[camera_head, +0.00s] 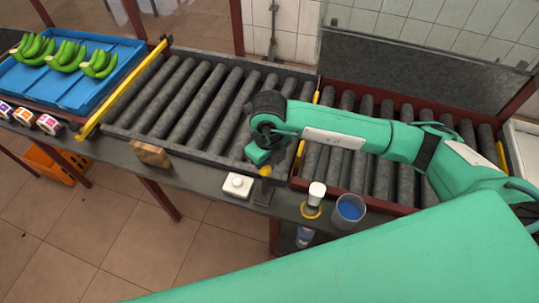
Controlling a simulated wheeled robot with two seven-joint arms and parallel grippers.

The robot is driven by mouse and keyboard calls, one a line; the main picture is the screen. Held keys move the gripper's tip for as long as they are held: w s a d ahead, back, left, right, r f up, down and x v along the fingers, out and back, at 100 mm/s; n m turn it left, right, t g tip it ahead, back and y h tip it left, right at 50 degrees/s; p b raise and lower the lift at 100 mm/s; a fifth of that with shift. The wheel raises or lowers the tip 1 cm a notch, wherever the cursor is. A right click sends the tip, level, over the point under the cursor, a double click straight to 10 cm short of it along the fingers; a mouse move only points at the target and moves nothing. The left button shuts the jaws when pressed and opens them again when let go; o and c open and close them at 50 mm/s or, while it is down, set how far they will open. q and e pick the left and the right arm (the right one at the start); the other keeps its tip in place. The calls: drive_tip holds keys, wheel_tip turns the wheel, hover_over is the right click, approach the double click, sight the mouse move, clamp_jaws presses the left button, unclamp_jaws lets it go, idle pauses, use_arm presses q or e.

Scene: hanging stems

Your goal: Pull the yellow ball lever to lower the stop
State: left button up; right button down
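The yellow ball (265,171) of the lever shows at the front edge of the roller conveyor, above a small dark base (263,193). My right arm reaches in from the right. Its gripper (258,157) is right at the ball; its fingers are too small and hidden to tell whether they touch or grip it. A yellow bar (299,150) crosses the rollers just right of the gripper, partly hidden by my arm. Another yellow bar (118,91) stands across the conveyor's left end. My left gripper is not in view.
A white box with a button (237,185) sits left of the lever. A wooden block (150,153), a white-capped item (314,195) and a cup with blue contents (349,210) stand along the front ledge. A blue tray (75,91) of bananas is at left. The middle rollers (190,105) are empty.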

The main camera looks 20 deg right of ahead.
sight(264, 175)
drive_tip(key=shift+s+a, duration=0.7)
drive_tip(key=shift+s, duration=0.35)
drive_tip(key=shift+s+a, duration=0.7)
drive_tip(key=shift+s, duration=0.3)
drive_tip(key=shift+w+d, duration=0.1)
drive_tip(key=shift+w+d+f+b, duration=0.1)
drive_tip(key=shift+w+d+b, duration=0.1)
drive_tip(key=shift+w+b, duration=0.25)
wheel_tip(264, 175, up, 10)
drive_tip(key=p, duration=0.5)
